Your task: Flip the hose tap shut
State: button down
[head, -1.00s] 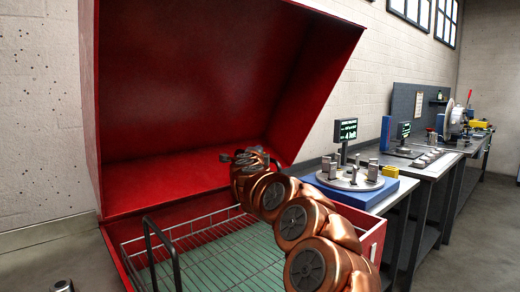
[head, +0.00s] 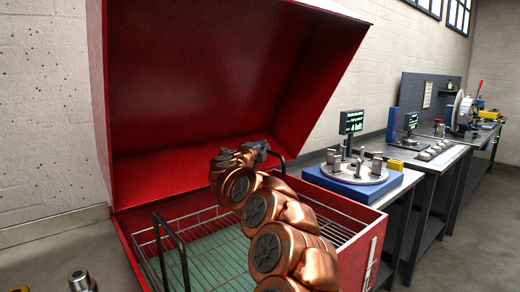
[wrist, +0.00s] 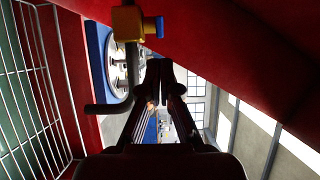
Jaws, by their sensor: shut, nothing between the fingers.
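The hose tap (wrist: 128,22) shows at the top of the wrist view as a yellow, brass-like block. A blue lever (wrist: 153,27) sticks out from its right side. A dark bent pipe (wrist: 131,75) runs down from the tap and curls left. My gripper (wrist: 159,65) is shut and empty, its fingertips below and slightly right of the tap, apart from it in the picture. In the head view my gripper (head: 262,147) is in front of the red lid, near the back right of the tank. There I cannot make out the tap.
The red tank (head: 350,258) has its lid (head: 235,75) raised over a wire basket (head: 205,250) with a dark handle (head: 172,245). To the right are a blue-based balancing stand (head: 350,190), a small screen (head: 352,122) and benches. The floor at left is mostly clear.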

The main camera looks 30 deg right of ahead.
jog(key=s+d+b+v, duration=0.1)
jog(key=v, duration=0.9)
jog(key=shift+s+a, duration=0.25)
jog(key=shift+s, duration=0.3)
jog(key=shift+r, duration=0.1)
